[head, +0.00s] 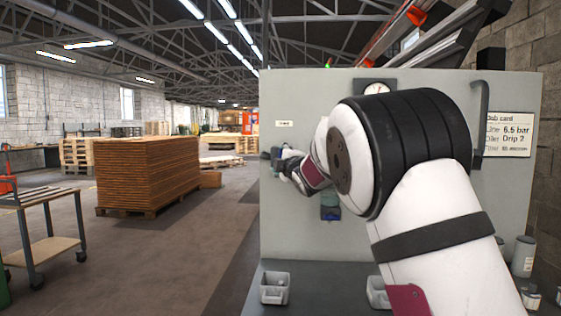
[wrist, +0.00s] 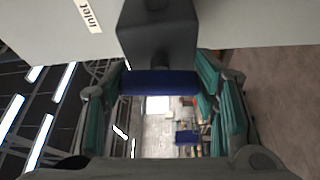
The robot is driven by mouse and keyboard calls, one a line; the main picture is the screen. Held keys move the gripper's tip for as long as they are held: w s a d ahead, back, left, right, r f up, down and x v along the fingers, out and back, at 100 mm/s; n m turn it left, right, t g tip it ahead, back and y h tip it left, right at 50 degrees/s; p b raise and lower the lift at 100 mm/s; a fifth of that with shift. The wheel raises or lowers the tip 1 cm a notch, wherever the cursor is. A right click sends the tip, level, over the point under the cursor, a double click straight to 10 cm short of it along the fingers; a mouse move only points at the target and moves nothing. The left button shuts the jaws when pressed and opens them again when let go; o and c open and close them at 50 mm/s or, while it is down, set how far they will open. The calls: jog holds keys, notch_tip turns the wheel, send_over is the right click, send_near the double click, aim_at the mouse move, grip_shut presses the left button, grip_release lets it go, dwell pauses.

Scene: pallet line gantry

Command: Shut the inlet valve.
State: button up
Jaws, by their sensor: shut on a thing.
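The inlet valve shows in the wrist view as a dark grey block (wrist: 158,30) standing out from the panel, beside a white "Inlet" label (wrist: 88,14). Its dark blue handle (wrist: 160,83) lies across between the fingers. My gripper (wrist: 160,88), with teal finger pads, is shut on this handle, one finger at each side. In the head view my gripper (head: 281,165) is at the left edge of the panel, below a small label (head: 284,123), and largely hides the valve.
The grey panel (head: 300,90) carries a round gauge (head: 375,88), a blue-bottomed unit (head: 330,208) and a job card (head: 508,134). Grey bins (head: 275,288) and canisters (head: 523,257) stand on the ledge below. A timber stack (head: 148,172) and cart (head: 45,225) stand left; the floor between is clear.

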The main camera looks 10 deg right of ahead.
jog(key=shift+n+g, duration=0.3)
jog(key=shift+n, duration=0.3)
jog(key=o, duration=1.2)
jog(key=s, duration=1.2)
jog(key=shift+d, duration=0.4)
